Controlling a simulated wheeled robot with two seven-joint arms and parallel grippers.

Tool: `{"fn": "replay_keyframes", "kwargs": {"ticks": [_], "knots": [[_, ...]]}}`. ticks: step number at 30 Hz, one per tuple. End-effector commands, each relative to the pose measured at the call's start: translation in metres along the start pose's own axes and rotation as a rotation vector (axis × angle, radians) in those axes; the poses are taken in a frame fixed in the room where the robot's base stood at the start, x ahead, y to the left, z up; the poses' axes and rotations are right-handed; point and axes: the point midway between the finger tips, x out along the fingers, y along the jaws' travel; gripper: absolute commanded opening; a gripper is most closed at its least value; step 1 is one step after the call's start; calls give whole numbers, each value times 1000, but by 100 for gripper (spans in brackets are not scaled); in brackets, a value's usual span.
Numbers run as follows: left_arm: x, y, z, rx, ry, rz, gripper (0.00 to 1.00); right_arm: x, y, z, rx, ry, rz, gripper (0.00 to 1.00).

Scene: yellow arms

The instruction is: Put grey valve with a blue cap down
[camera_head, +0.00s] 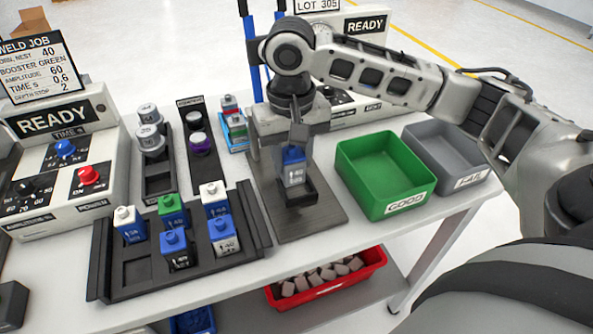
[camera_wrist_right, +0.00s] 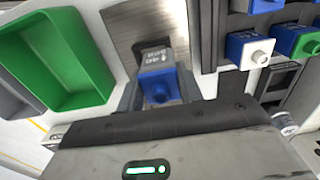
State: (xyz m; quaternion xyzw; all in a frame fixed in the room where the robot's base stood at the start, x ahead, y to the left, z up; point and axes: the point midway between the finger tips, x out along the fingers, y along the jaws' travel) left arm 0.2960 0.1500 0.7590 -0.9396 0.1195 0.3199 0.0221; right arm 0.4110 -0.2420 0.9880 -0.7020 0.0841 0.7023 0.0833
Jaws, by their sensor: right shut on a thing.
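The grey valve with a blue cap (camera_head: 294,173) is upright above or in the dark nest (camera_head: 300,194) on the metal plate (camera_head: 311,222); I cannot tell whether it touches the nest floor. My right gripper (camera_head: 295,146) comes down from above and is shut on the valve. In the right wrist view, the valve (camera_wrist_right: 158,80) shows its blue cap towards the camera, between the two fingers of the right gripper (camera_wrist_right: 160,92). The printed grey body lies beyond the cap, over the metal plate (camera_wrist_right: 140,25). My left gripper is not in view.
A black rack (camera_head: 135,279) with several blue, white and green valves stands to the left. The green GOOD bin (camera_head: 383,205) and grey FAIL bin (camera_head: 466,178) are at the right; both look empty. A control box (camera_head: 60,175) stands at the far left.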

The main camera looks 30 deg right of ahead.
Motion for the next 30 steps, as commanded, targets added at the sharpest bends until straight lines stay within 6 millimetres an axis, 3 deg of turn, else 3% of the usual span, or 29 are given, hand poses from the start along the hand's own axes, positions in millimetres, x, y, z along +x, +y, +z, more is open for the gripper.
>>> {"fn": "replay_keyframes", "kwargs": {"ticks": [9, 15, 27, 28, 30], "knots": [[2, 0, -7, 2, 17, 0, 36, 27, 15, -16, 2, -1, 1, 12], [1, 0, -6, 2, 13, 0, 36, 53, 15, -16, -2, -1, 1, 12], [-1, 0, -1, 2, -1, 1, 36, 58, 14, -16, -2, 1, 0, 12], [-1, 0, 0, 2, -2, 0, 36, 59, 14, -16, -2, 1, 0, 39], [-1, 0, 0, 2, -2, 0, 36, 59, 14, -16, -2, 1, 0, 58]]}}
